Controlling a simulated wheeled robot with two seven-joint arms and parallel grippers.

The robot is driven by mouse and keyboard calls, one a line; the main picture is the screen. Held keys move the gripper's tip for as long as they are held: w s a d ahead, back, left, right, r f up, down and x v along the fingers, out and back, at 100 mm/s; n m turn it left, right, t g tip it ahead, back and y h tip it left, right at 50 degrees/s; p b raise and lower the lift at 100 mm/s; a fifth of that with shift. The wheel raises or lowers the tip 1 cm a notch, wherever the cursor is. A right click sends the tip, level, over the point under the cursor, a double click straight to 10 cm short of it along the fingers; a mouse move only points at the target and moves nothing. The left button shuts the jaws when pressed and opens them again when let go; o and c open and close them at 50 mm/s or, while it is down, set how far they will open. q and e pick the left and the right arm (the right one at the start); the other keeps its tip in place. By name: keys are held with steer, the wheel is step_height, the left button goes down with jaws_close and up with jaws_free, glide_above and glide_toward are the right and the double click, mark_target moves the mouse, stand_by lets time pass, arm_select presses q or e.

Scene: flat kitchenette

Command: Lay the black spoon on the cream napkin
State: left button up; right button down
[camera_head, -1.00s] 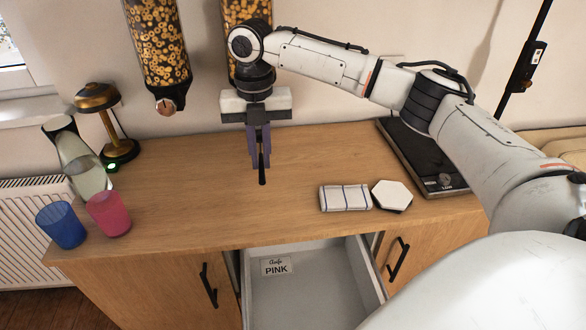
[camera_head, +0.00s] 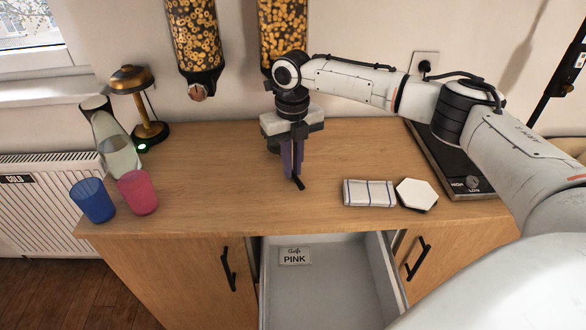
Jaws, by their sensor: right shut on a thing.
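My right gripper (camera_head: 293,168) is shut on the black spoon (camera_head: 299,184), above the counter and left of the napkin. Only a short dark end of the spoon shows below the fingers, pointing down and slightly right; the rest is hidden by the gripper. I cannot tell whether that end touches the wood. The cream napkin (camera_head: 369,193), folded and marked with blue lines, lies flat near the counter's front edge, with nothing on it. My left gripper is not in view.
A white hexagonal piece (camera_head: 416,193) lies at the napkin's right. Behind it is a black hob (camera_head: 458,172). A blue cup (camera_head: 93,200), pink cup (camera_head: 138,192), carafe (camera_head: 117,152) and lamp (camera_head: 148,110) stand left. An open drawer (camera_head: 330,285) is below. The counter's middle (camera_head: 220,180) is clear.

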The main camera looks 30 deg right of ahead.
steer(key=shift+f, duration=0.8)
steer(key=c, duration=1.8)
jaws_free()
steer(key=shift+f, duration=0.15)
